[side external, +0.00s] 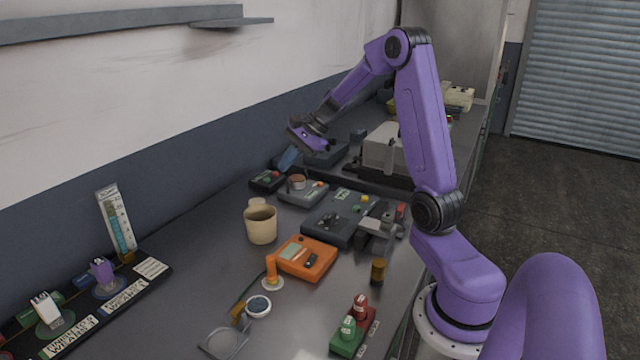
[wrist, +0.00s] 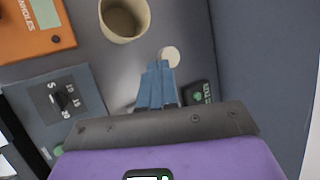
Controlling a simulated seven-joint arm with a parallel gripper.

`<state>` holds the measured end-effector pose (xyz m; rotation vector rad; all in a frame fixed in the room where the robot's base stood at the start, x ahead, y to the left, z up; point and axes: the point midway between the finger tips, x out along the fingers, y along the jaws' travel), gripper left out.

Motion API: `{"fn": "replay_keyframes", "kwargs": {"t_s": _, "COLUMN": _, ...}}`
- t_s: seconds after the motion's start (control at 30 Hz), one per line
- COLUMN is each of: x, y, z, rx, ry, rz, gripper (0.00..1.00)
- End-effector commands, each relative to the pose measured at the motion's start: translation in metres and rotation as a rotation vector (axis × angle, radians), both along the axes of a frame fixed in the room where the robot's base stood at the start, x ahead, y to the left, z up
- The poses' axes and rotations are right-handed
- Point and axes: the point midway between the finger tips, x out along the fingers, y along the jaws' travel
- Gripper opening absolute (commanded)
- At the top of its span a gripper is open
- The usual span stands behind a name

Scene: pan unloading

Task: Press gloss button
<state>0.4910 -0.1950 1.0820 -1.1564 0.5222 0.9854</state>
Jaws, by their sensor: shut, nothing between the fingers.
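My gripper (side external: 284,166) has its blue fingers pressed together and points down at the far left part of the bench. In the wrist view the closed fingers (wrist: 157,70) hang above the bench beside a small dark box (wrist: 203,93) with a green button and a label I cannot read surely. The fingers hide part of its surroundings. In the side external view this dark box (side external: 267,181) stands near the wall, below and left of the fingers, with green and red spots on top. I cannot tell which button is the gloss one. No contact shows.
A grey dial box (wrist: 62,103) lies left of the fingers in the wrist view. A beige cup (side external: 260,225), an orange device (side external: 306,259) and a large dark device (side external: 330,225) crowd the bench. Green (side external: 347,338) and red (side external: 361,312) button boxes stand at the front.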

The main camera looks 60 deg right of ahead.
Motion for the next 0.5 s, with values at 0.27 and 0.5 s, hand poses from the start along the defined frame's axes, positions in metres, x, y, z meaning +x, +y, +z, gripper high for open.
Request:
{"fn": "replay_keyframes", "kwargs": {"t_s": 0.27, "x": -0.003, "y": -0.111, "z": -0.004, "rx": 0.112, "ry": -0.038, "rz": -0.385, "gripper": 0.0}}
{"fn": "replay_keyframes", "kwargs": {"t_s": 0.5, "x": -0.014, "y": -0.158, "z": -0.006, "rx": 0.159, "ry": -0.063, "rz": -0.547, "gripper": 0.0}}
